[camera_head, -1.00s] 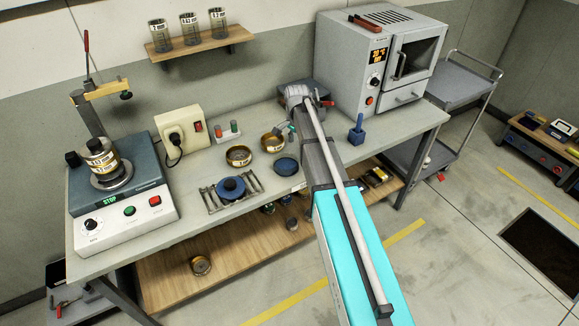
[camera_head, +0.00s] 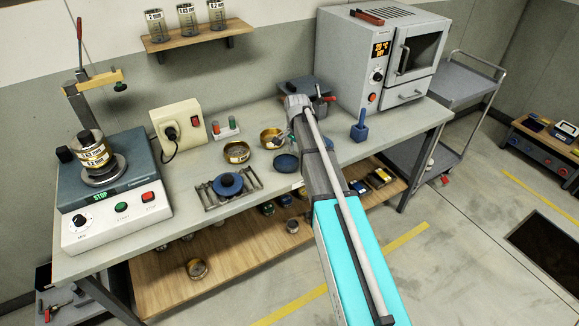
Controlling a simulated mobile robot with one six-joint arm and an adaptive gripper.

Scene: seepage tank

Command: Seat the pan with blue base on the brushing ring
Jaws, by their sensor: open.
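Two round brass-walled pans stand on the bench in the camera_head view, one at the left (camera_head: 236,153) and one at the right (camera_head: 271,138); the base colour of each is hard to make out. A shallow dark-blue round piece (camera_head: 286,162) lies just in front of the right pan. A blue round piece with a knob (camera_head: 228,185) sits on a metal-barred rack (camera_head: 252,180) near the front edge. I cannot tell for sure which piece is the brushing ring. My gripper (camera_head: 287,137) is open beside the right brass pan, partly hidden by my arm.
A shaker with stacked sieves (camera_head: 94,155) stands at the left, and an oven (camera_head: 385,60) at the back right. Free bench shows right of my arm.

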